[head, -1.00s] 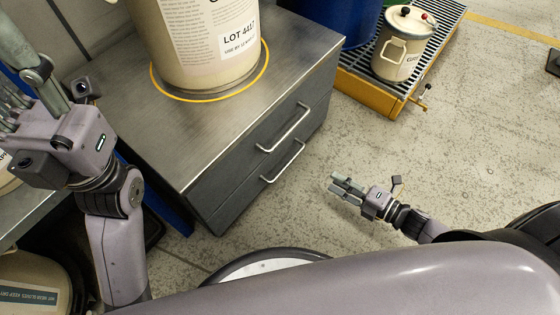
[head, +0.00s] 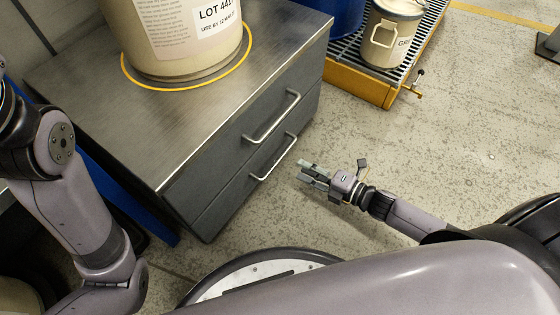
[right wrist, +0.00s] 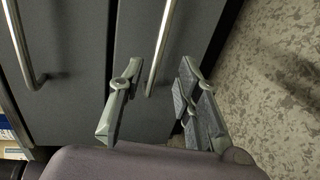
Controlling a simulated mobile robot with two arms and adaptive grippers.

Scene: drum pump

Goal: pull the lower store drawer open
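The grey cabinet (head: 75,75) has two drawers, both shut, each with a silver bar handle. The lower store drawer (head: 235,200) has its handle (head: 274,158) facing my right gripper (head: 312,175). That gripper is open and empty, a short way right of the handle in the head view. In the right wrist view the drawer fronts look turned on their side. There the lower handle (right wrist: 161,45) reaches down between the spread fingertips (right wrist: 155,88), and the upper handle (right wrist: 22,45) is at the left. Contact is not visible. My left arm shows at the left; its gripper is out of view.
A large cream drum (head: 185,35) stands on the cabinet top inside a yellow ring. A yellow-edged grated platform (head: 365,82) with a cream can (head: 393,35) and a blue drum lies behind. Speckled floor (head: 450,130) is clear to the right.

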